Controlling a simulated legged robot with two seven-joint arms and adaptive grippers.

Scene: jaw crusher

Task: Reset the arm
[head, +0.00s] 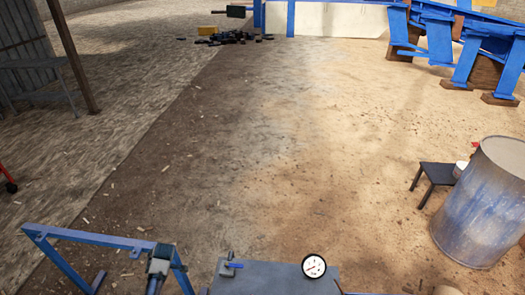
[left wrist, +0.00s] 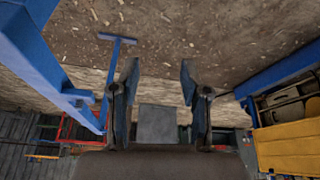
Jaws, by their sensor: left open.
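My left gripper (left wrist: 158,78) shows in the left wrist view with its two dark fingers spread apart. Nothing is between the fingertips; brown ground with pale chips lies beyond them. A blue beam (left wrist: 50,60) runs down the left of that view, apart from the fingers. In the head view a dark grey part (head: 159,262) stands at the blue frame (head: 90,237) at the bottom left; I cannot tell whether it belongs to my arm. My right gripper is not seen.
A grey panel (head: 270,280) with a round gauge (head: 314,266) sits at the bottom. A blue-grey drum (head: 485,210) and small dark table (head: 437,174) stand at right. Blue machinery (head: 460,40) is at the back right. A yellow part (left wrist: 290,148) shows in the wrist view. The middle ground is clear.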

